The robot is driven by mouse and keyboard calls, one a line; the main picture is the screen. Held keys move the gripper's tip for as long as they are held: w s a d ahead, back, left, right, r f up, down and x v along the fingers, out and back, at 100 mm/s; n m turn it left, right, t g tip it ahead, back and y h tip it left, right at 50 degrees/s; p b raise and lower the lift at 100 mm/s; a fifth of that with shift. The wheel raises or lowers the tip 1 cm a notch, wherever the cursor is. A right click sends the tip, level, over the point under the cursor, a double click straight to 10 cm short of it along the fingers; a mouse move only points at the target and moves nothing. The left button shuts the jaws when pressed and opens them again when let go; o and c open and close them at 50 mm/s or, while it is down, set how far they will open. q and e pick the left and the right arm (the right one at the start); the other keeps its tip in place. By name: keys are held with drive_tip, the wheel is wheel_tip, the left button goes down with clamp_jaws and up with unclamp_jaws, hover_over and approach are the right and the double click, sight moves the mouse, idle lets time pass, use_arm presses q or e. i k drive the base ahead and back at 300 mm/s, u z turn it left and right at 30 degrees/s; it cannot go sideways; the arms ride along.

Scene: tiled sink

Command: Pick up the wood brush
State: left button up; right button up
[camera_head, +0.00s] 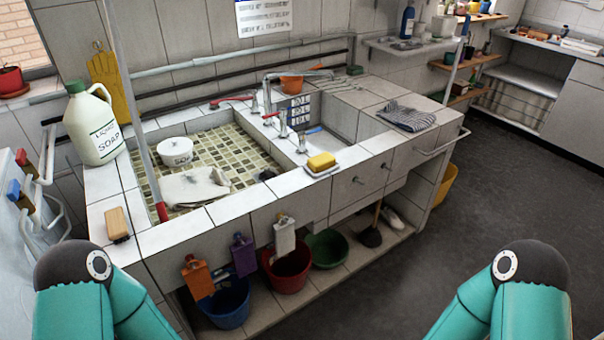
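Only teal and black links of my two arms show, at the bottom left and bottom right. Both grippers are out of view. The brush lies just above my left arm's dark joint in the picture, with nothing covering it.
A large white soap jug (94,124) stands behind the brush on the ledge. A grey post (133,110) rises right of it. The tiled basin (215,155) holds a cloth (194,187) and a white bowl (176,151). A yellow sponge (321,162) sits further right.

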sight(116, 226)
drive_tip(key=z, duration=0.35)
drive_tip(key=i, duration=0.85)
drive_tip(key=z, duration=1.05)
drive_tip(key=k, duration=0.1)
drive_tip(key=u, duration=1.5)
